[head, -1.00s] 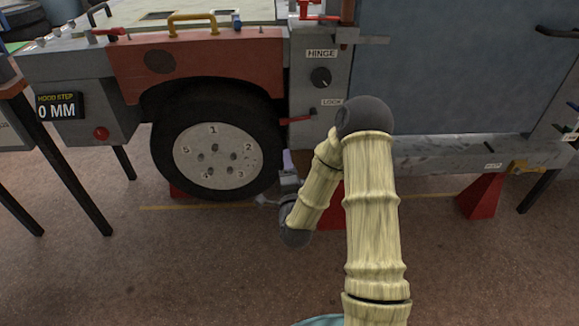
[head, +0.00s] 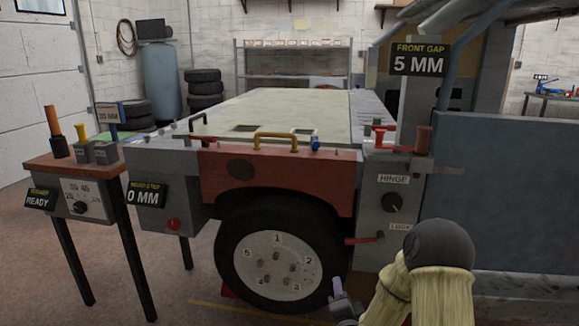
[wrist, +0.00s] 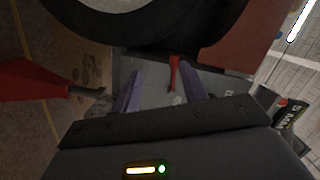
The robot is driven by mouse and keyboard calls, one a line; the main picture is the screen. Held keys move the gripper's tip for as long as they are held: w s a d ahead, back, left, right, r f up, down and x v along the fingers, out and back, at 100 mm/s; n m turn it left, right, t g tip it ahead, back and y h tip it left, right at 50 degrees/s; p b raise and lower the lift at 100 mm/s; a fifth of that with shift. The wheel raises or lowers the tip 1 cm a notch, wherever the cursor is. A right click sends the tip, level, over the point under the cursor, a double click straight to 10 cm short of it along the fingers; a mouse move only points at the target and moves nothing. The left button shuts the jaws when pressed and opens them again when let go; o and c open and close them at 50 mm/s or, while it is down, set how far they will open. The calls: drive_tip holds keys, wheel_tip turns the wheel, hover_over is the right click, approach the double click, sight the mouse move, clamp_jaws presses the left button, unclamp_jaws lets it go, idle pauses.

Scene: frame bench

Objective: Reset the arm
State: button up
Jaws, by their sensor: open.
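My gripper (head: 338,287) is low in the head view, beside the right edge of the wheel (head: 278,265), with part of my arm in front at the lower right. In the wrist view my gripper (wrist: 160,90) has its two purple fingers apart, with nothing held between them. A red lever (wrist: 174,74) appears beyond and between the fingers, apart from them. In the head view a red lever (head: 363,240) sticks out below the HINGE knob (head: 391,203), near the LOCK label. The tyre (wrist: 130,22) fills the top of the wrist view.
The bench has a red fender panel (head: 275,180) with a yellow handle (head: 275,138) above it. A grey-blue door panel (head: 510,195) stands at the right. A side table (head: 75,165) with knobs and tools is at the left. A red stand (wrist: 30,82) shows in the wrist view.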

drive_tip(key=s+r+n+g, duration=0.2)
drive_tip(key=s+n+g, duration=1.25)
drive_tip(key=s, duration=0.95)
wheel_tip(320, 180, up, 38)
drive_tip(key=p, duration=3.7)
drive_tip(key=shift+w+d+f+m+y+p, duration=0.2)
drive_tip(key=shift+d+m+y+p, duration=0.1)
drive_tip(key=shift+d+m, duration=0.1)
drive_tip(key=shift+d, duration=0.1)
